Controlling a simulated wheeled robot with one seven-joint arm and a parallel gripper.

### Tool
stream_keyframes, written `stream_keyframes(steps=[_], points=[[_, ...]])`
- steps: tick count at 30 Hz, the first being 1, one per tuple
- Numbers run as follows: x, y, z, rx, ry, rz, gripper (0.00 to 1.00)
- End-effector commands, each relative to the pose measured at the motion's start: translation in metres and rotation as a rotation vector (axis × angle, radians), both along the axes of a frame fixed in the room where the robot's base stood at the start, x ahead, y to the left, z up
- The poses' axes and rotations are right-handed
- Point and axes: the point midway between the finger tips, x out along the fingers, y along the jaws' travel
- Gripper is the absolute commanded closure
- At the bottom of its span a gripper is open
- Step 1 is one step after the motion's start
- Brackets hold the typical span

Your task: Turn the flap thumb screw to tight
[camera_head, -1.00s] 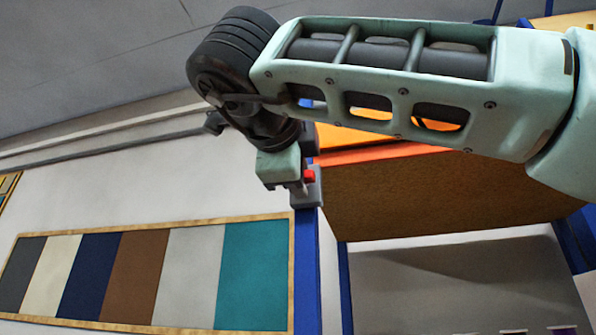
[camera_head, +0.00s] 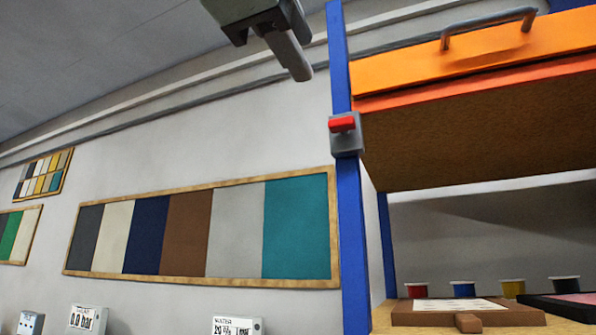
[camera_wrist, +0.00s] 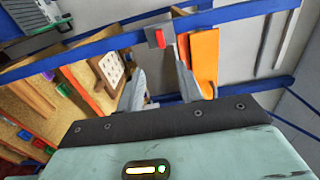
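The flap thumb screw is a small red bar (camera_head: 342,125) on a grey block (camera_head: 347,146) fixed to the blue post (camera_head: 352,230). Its red bar lies about level in the head view. In the wrist view the screw (camera_wrist: 160,37) shows beyond my fingertips, roughly centred between them. The orange flap (camera_head: 470,60) with a metal handle is beside the post. My gripper (camera_wrist: 160,80) is open and empty, its two fingers apart and clear of the screw. In the head view part of my gripper (camera_head: 285,45) shows at the top, up and left of the screw.
A framed board of colour swatches (camera_head: 335,255) hangs on the wall left of the post. Under the flap, a shelf holds several small coloured pots (camera_head: 461,288) and a wooden board (camera_head: 440,318). The space left of the screw looks free.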

Motion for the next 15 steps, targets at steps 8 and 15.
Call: stream_keyframes(steps=[8, 15], points=[[-0.0121, 0.0044, -0.0002, -0.001, -0.001, 0.001, 0.64], [-0.0122, 0.0044, -0.0002, 0.000, -0.001, 0.000, 0.64]])
